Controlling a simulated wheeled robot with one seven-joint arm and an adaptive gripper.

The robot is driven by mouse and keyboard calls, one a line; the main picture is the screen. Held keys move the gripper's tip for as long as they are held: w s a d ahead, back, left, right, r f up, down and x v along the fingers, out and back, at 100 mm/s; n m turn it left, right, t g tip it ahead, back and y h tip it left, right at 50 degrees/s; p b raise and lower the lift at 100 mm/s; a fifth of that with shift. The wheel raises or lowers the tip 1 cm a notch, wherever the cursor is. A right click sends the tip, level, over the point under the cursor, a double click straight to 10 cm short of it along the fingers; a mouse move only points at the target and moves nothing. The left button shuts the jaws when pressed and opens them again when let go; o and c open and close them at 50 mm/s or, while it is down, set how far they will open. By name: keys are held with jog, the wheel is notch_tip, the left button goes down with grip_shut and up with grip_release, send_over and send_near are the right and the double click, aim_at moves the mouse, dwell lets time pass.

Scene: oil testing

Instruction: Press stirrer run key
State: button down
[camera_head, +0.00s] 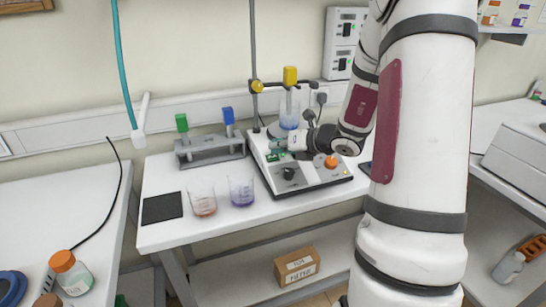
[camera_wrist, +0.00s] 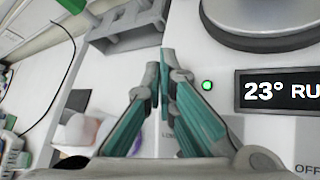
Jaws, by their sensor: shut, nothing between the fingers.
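The stirrer (camera_head: 312,181) is a white hotplate unit on the bench, with a dark knob (camera_head: 289,174) and an orange knob (camera_head: 331,161) on its front panel. My gripper (camera_head: 274,148) is over the left part of this panel. In the wrist view its teal fingers (camera_wrist: 158,75) are shut and empty, with tips beside the stirrer's left edge. A round green light or key (camera_wrist: 207,85) is lit right of the tips. The dark display (camera_wrist: 282,91) reads "23° RU", cut off by the frame edge. I cannot tell which control is the run key; the fingers hide part of the panel.
A beaker (camera_head: 289,115) stands on the stirrer plate, near a support rod (camera_head: 254,60) with yellow clamps. A grey rack (camera_head: 210,151) with green- and blue-capped items stands left. Two beakers, orange (camera_head: 203,200) and purple (camera_head: 242,190), and a black pad (camera_head: 162,208) are in front.

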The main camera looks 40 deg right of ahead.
jog(key=r+p, duration=0.1)
jog(key=s+r+p, duration=0.1)
jog(key=r, duration=0.1)
jog(key=r+p, duration=0.1)
jog(key=shift+s+a+r, duration=0.25)
jog(key=shift+s+r, duration=0.1)
jog(key=shift+a, duration=0.1)
dwell(0.7)
jog(key=s+a+r+n+g+y, duration=0.1)
jog(key=s+a+r+n+g, duration=0.2)
jog(key=a+n, duration=0.45)
jog(key=s+a+r+n+g+y, duration=0.1)
jog(key=s+a+r+n+y, duration=0.15)
jog(key=s+a+n, duration=0.4)
jog(key=s+a+r+n+g, duration=0.2)
jog(key=a+r+n, duration=0.2)
jog(key=a+n, duration=0.45)
jog(key=s+r+n+g+h, duration=0.1)
jog(key=s+n+h, duration=0.5)
jog(key=s+n, duration=1.1)
jog(key=shift+s+d+r, duration=0.2)
jog(key=shift+d+r, duration=0.05)
jog(key=shift+r, duration=0.35)
jog(key=shift+n, duration=0.25)
